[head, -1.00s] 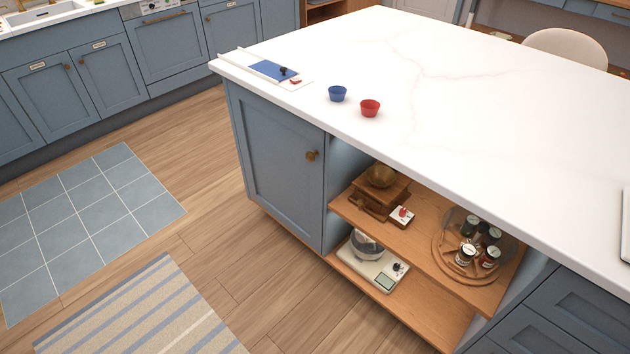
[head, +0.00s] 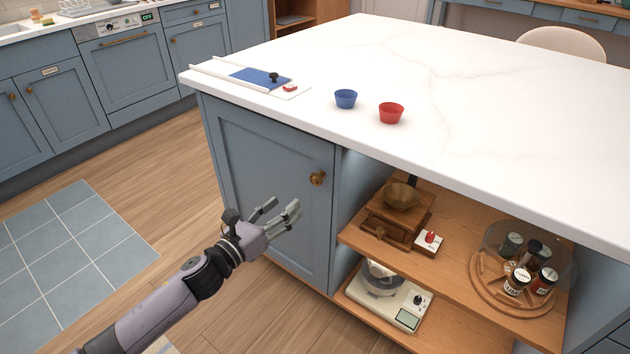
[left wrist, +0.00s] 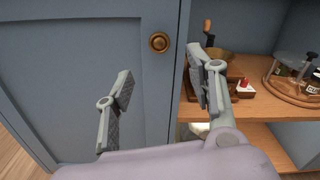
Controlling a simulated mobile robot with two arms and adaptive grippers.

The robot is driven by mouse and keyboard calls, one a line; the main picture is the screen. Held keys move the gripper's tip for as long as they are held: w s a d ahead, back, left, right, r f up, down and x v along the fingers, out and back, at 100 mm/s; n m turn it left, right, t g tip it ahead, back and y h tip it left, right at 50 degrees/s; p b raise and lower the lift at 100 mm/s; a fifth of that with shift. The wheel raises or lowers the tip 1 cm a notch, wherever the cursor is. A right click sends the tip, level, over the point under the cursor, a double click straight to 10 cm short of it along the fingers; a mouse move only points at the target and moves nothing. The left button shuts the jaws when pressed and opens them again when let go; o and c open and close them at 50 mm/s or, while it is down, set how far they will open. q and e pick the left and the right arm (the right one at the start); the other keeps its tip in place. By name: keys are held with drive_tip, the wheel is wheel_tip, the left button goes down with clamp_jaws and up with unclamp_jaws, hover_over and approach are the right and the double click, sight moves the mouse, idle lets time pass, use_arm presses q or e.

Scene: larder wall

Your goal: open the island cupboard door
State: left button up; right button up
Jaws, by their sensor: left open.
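The island cupboard door (head: 270,190) is a blue-grey panel at the left end of the island, and it is shut. Its round brass knob (head: 318,178) sits near the upper right edge of the door. The knob also shows in the left wrist view (left wrist: 159,42), above and between the fingers. My left gripper (head: 282,211) is open and empty in front of the door, a little lower and to the left of the knob in the head view. It is apart from the knob. My right gripper is out of view.
Right of the door are open wooden shelves (head: 460,268) with a coffee grinder (head: 398,215), a kitchen scale (head: 388,300) and a round rack of jars (head: 520,270). The white worktop (head: 480,90) overhangs the door and carries a blue bowl (head: 346,99) and red bowl (head: 391,112).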

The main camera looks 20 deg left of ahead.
sight(314, 181)
use_arm(q)
drive_tip(key=x, duration=1.3)
drive_tip(key=shift+w+a+f, duration=0.1)
drive_tip(key=shift+f, duration=0.05)
drive_tip(key=shift+c, duration=0.2)
clamp_jaws()
